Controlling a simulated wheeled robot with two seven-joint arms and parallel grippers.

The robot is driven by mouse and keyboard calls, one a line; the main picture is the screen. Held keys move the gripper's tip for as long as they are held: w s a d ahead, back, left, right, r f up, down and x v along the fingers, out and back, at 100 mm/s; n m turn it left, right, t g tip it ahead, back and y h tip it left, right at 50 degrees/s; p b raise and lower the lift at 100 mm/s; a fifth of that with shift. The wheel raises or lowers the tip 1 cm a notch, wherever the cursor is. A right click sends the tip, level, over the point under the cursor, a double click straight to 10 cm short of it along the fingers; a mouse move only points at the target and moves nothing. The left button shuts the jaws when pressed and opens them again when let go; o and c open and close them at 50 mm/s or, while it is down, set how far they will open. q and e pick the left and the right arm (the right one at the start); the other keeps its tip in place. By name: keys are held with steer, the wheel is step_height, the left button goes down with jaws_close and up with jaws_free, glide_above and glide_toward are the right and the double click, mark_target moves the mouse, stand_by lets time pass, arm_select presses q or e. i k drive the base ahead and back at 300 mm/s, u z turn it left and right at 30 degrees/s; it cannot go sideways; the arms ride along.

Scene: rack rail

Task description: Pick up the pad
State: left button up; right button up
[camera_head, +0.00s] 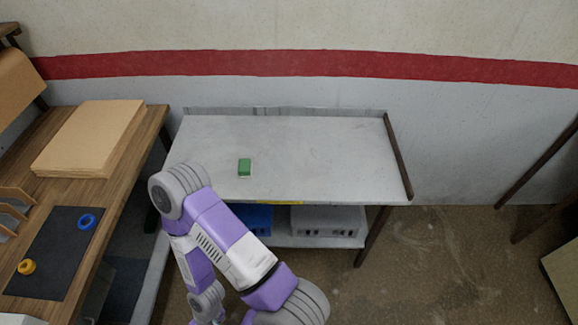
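The pad (245,167) is a small green block with a pale lower edge. It lies on the light grey metal table (320,150), left of the middle of the top. Nothing touches it. One of my purple and white arms is bent in front of the table, with its elbow over the table's front left corner. Its far end drops out at the bottom edge. Neither of my grippers shows.
A wooden desk (128,150) on the left bears a stacked board (92,138) and a dark mat (50,258) with a blue ring (87,222) and a yellow ring (26,267). A blue bin (255,218) and a grey box (325,221) sit on the lower shelf. A brown rail (398,157) edges the table's right side.

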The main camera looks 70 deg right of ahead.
mark_target(244, 168)
steer(key=z, duration=0.75)
steer(key=k, duration=0.25)
steer(key=z, duration=0.8)
steer(key=i, duration=0.1)
steer(key=z, duration=0.15)
